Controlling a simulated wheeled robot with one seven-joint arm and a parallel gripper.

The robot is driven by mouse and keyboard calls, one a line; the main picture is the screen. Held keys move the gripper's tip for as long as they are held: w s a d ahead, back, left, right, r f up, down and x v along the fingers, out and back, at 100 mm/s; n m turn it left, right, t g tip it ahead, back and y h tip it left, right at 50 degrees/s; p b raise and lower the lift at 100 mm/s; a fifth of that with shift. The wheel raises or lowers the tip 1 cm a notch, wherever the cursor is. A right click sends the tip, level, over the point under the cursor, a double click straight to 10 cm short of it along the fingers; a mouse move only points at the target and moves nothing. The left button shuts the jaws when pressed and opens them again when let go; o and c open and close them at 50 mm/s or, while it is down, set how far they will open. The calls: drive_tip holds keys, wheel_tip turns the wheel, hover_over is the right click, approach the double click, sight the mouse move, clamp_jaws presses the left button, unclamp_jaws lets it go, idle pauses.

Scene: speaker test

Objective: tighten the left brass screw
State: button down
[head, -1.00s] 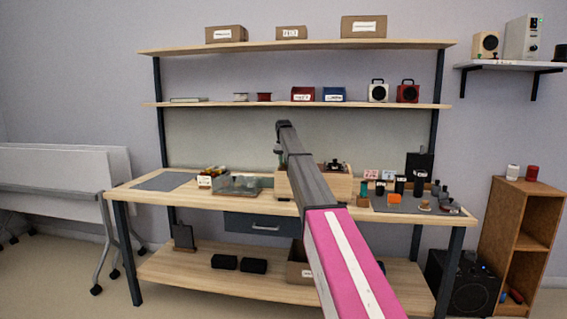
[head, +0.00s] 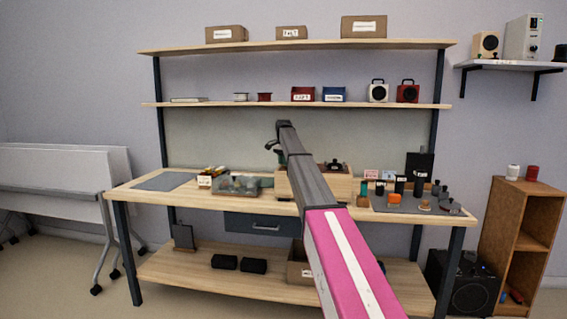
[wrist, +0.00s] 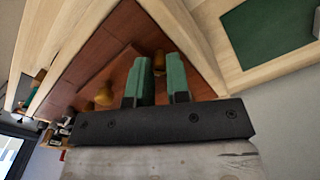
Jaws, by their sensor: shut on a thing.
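The light wooden box (head: 341,188) stands mid-bench in the head view, partly hidden by my arm. In the wrist view its reddish-brown inside (wrist: 112,62) fills the middle, framed by pale wood. One brass screw (wrist: 159,61) shows between and just beyond my green fingertips. A second brass screw (wrist: 104,96) stands to the left, apart from the fingers. My gripper (wrist: 158,70) is shut on the screw between its fingers; the contact itself is partly hidden. I cannot tell how far in either screw sits.
A dark mat (head: 405,203) with several small dark parts lies to the right. The grey mat (head: 164,181) at far left is clear. In the wrist view a dark green panel (wrist: 265,30) lies at upper right.

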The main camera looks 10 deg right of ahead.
drive_tip(key=m, duration=0.3)
drive_tip(key=shift+m, duration=2.3)
drive_tip(key=c, duration=1.1)
unclamp_jaws()
drive_tip(key=shift+r, duration=0.1)
wheel_tip(320, 180, up, 11)
